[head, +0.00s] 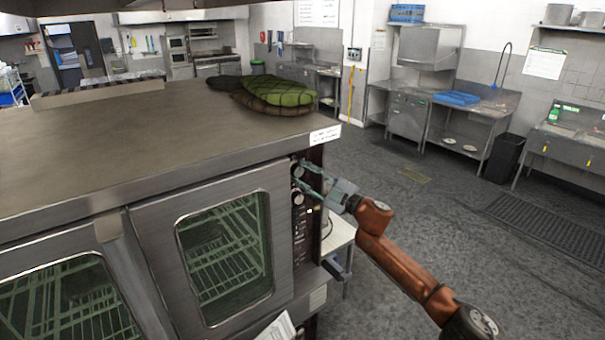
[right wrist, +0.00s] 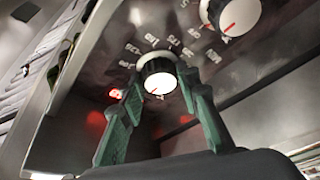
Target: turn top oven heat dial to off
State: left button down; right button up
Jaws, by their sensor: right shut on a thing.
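The oven (head: 115,230) has a dark control panel (head: 305,235) at its right front edge, with dials near its top. My right gripper (head: 299,175) reaches the upper part of this panel from the right. In the right wrist view, the two green fingers of the gripper (right wrist: 157,92) are shut on a heat dial (right wrist: 158,80), one on each side. The dial has a white face, a black skirt and a short red pointer mark toward its lower edge. A second dial (right wrist: 229,14) with a red mark is apart from the fingers. My left gripper is not in view.
A red light (right wrist: 116,93) glows beside the held dial. Green and dark oven mitts (head: 280,92) lie on the oven's top. The oven door (head: 155,250) is closed. Open floor (head: 430,230) lies to the right, with sinks and steel tables behind.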

jog(key=shift+r, duration=0.3)
jog(key=o, duration=1.2)
jog(key=shift+w+a+f, duration=0.1)
jog(key=shift+f, duration=0.1)
jog(key=shift+c, duration=0.2)
jog(key=shift+s+d+f, duration=0.15)
jog(key=shift+s+d, duration=0.05)
jog(key=shift+d, duration=0.25)
jog(key=v, duration=1.1)
